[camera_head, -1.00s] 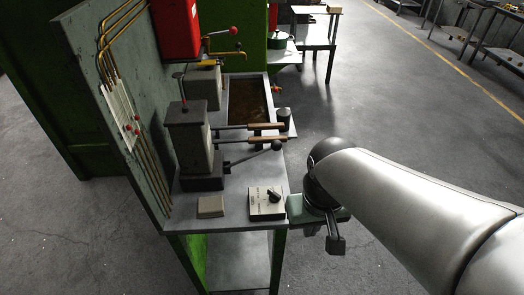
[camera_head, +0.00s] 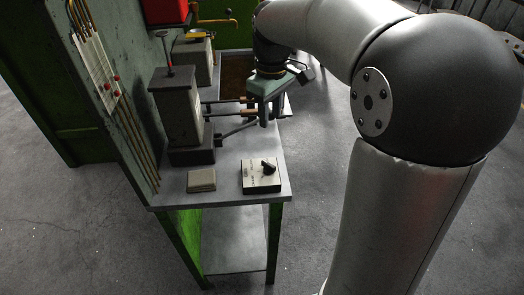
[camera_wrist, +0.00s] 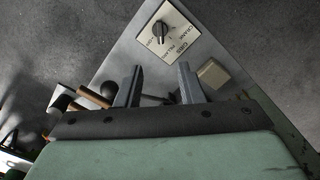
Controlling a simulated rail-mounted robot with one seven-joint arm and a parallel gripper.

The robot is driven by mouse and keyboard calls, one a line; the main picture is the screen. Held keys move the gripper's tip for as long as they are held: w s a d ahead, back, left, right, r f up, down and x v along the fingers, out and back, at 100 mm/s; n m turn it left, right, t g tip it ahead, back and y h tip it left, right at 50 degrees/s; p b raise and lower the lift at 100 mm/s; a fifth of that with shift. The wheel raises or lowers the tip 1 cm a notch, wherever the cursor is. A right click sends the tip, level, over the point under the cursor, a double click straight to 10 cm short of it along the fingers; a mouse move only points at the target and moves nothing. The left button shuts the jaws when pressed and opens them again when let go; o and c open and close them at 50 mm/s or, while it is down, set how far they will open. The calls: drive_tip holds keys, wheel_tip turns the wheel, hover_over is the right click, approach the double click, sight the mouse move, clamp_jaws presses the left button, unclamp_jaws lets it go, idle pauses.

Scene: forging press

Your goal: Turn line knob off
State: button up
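The line knob (camera_head: 268,166) is a dark pointer knob on top of a pale labelled box (camera_head: 257,183) at the front right corner of the bench. In the wrist view the knob (camera_wrist: 160,30) and its lettered box (camera_wrist: 181,42) are at the top centre, beyond the fingertips. My gripper (camera_head: 270,118) hangs fingers-down over the bench's right side, behind and above the box, apart from the knob. In the wrist view my gripper (camera_wrist: 157,70) has its two fingers spread with nothing between them.
A grey press-like block (camera_head: 177,118) stands left of my gripper. Rods with wooden handles and a black ball-ended lever lie near and partly behind my gripper. A small beige block (camera_head: 201,180) sits left of the knob box. The bench top (camera_head: 228,165) between them is clear.

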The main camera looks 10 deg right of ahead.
sight(269, 164)
wheel_tip(269, 164, down, 17)
drive_tip(key=shift+s+p, duration=0.1)
drive_tip(key=shift+p, duration=0.2)
clamp_jaws()
